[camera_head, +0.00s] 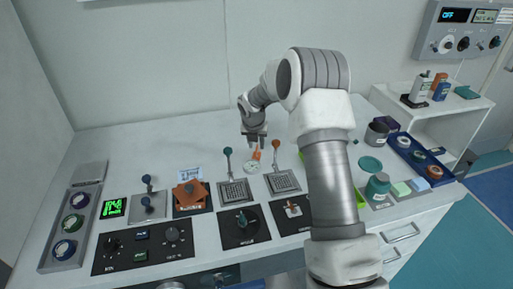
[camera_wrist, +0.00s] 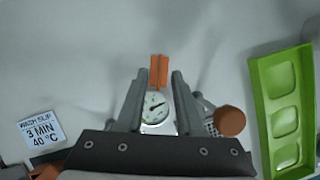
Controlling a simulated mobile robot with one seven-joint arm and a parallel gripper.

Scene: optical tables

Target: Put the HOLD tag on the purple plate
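A small orange piece (camera_head: 256,153) stands on the white bench just below my gripper (camera_head: 254,138); it may be the HOLD tag, but no lettering is readable. It also shows in the wrist view (camera_wrist: 159,72), past and between the fingertips of my gripper (camera_wrist: 159,74). The two fingers are apart, with a gap on each side of the orange piece, so my gripper looks open and empty.
A round white dial gauge (camera_head: 251,167) is close to the orange piece. A green tray (camera_wrist: 284,110) lies to the right, a wash slip (camera_wrist: 41,131) to the left. The bench's back left is clear.

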